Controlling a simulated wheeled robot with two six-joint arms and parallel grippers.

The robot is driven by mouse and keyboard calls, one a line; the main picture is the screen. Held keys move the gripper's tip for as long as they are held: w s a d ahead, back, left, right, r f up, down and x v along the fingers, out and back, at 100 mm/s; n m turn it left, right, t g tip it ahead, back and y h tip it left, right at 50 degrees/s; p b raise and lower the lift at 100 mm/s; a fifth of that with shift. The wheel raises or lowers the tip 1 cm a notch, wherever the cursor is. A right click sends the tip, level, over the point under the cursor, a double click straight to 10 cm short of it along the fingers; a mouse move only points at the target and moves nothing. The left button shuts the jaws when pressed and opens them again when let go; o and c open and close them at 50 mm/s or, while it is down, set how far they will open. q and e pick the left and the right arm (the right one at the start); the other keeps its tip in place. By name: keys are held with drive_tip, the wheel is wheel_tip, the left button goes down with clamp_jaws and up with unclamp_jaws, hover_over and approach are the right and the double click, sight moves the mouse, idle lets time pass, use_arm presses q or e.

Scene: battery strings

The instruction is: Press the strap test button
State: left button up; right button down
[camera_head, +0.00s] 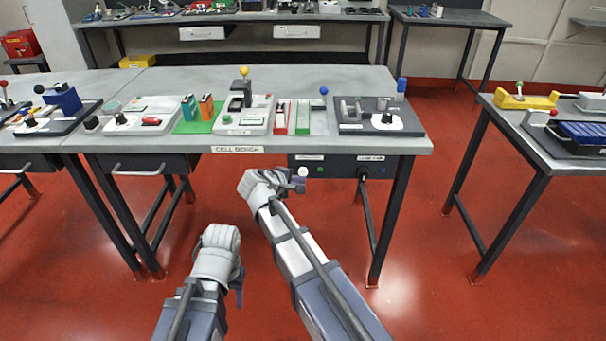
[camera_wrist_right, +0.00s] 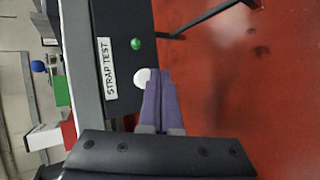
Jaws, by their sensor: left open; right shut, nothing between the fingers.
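A dark panel (camera_head: 341,167) hangs under the front edge of the cell bench, with a white label (camera_head: 309,157). In the right wrist view the label reads STRAP TEST (camera_wrist_right: 106,68). Beside it are a round white button (camera_wrist_right: 143,76) and a small green round part (camera_wrist_right: 136,44); the head view shows the white button (camera_head: 303,171) and green part (camera_head: 320,170) too. My right gripper (camera_wrist_right: 160,72) is shut and empty, its fingertips overlapping the white button's edge. I cannot tell whether they touch. My left gripper (camera_head: 238,281) is open, low in front of the bench.
The cell bench (camera_head: 237,150) carries several devices and blocks above the panel. A drawer (camera_head: 147,167) is at its left. A second label and a dark knob (camera_head: 362,172) are on the panel's right. Another table (camera_head: 520,140) stands right, with open red floor between.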

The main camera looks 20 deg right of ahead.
drive_tip(key=shift+w, duration=0.2)
idle(0.6)
drive_tip(key=shift+w+d, duration=0.15)
drive_tip(key=shift+w, duration=0.1)
drive_tip(key=shift+w+d, duration=0.15)
drive_tip(key=shift+w, duration=0.45)
idle(0.9)
drive_tip(key=shift+s, duration=0.15)
idle(0.3)
drive_tip(key=shift+s+a, duration=0.3)
drive_tip(key=shift+s, duration=0.55)
drive_tip(key=s, duration=0.2)
drive_tip(key=s+a, duration=0.1)
drive_tip(key=s, duration=0.2)
drive_tip(key=shift+a, duration=0.2)
idle(0.5)
